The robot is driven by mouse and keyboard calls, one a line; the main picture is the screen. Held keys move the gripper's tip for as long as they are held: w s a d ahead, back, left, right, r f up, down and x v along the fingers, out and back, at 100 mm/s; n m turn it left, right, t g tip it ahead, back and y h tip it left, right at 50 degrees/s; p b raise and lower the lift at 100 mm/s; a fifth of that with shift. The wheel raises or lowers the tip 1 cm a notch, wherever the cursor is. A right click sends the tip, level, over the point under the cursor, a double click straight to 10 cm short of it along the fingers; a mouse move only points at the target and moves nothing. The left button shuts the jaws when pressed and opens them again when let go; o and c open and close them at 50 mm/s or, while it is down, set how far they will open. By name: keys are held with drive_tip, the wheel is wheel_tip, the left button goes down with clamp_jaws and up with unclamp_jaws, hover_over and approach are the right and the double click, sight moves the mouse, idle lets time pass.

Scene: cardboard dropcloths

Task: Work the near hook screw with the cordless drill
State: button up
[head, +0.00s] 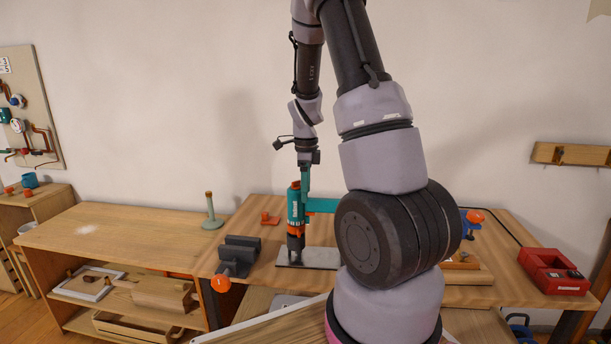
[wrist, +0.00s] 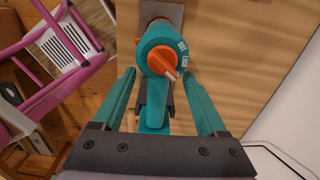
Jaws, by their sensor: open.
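The cordless drill (head: 295,207), teal with orange parts, stands upright, nose down, over a pale metal plate (head: 322,258) on the wooden workbench. The wrist view looks down on the drill (wrist: 158,48) and its orange lock knob. My gripper (wrist: 158,75) is open, with its two teal fingers on either side of the drill and its teal handle. Gaps show between the fingers and the drill. In the head view my gripper (head: 306,180) is just above the drill, small and partly merged with it. I cannot pick out the near hook screw.
A dark grey vise (head: 240,254) with an orange knob stands left of the drill. A red box (head: 553,272) sits at the bench's right. A green peg stand (head: 211,212) is on the left bench. My arm hides the bench's middle. A pink frame (wrist: 65,52) shows at left.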

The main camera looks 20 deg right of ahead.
drive_tip(key=shift+f, duration=2.2)
clamp_jaws()
drive_tip(key=shift+w, duration=0.1)
drive_tip(key=c, duration=1)
unclamp_jaws()
drive_tip(key=shift+r, duration=0.1)
clamp_jaws()
drive_tip(key=shift+r, duration=0.15)
